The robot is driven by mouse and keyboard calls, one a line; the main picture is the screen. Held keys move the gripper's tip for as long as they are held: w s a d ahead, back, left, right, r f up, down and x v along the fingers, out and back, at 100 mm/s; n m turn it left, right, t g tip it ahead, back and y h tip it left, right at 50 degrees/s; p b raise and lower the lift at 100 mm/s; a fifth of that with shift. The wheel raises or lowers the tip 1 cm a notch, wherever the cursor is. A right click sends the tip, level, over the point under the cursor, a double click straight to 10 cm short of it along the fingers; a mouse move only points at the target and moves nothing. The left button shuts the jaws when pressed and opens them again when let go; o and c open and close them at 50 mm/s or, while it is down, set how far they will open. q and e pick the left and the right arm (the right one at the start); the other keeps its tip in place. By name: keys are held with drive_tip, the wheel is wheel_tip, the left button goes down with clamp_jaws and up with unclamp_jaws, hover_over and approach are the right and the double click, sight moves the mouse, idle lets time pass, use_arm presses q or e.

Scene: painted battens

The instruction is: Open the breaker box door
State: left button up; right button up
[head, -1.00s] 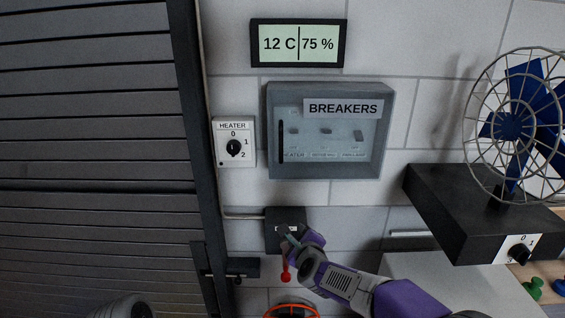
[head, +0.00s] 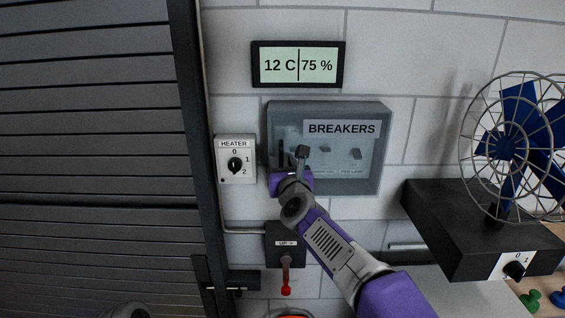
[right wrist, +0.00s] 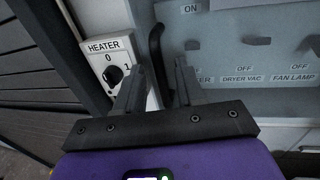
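The grey breaker box (head: 376,165) hangs on the wall in the head view. Its see-through door, labelled BREAKERS (head: 342,128), looks shut. A dark upright door handle (head: 281,150) is at its left side, partly hidden by my right gripper. My right gripper (head: 293,155) is in front of the lower left of the box. In the right wrist view its two fingers (right wrist: 160,72) are apart, with the black handle (right wrist: 155,45) showing between and beyond them. I cannot tell whether they touch it. My left gripper is not in view.
A heater dial (head: 235,165) is close left of the box. A lever switch with a red tip (head: 286,290) is below. A fan (head: 510,145) on a dark block stands right. A slatted shutter (head: 90,140) fills the left.

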drive_tip(key=shift+w, duration=0.35)
drive_tip(key=shift+c, duration=0.5)
clamp_jaws()
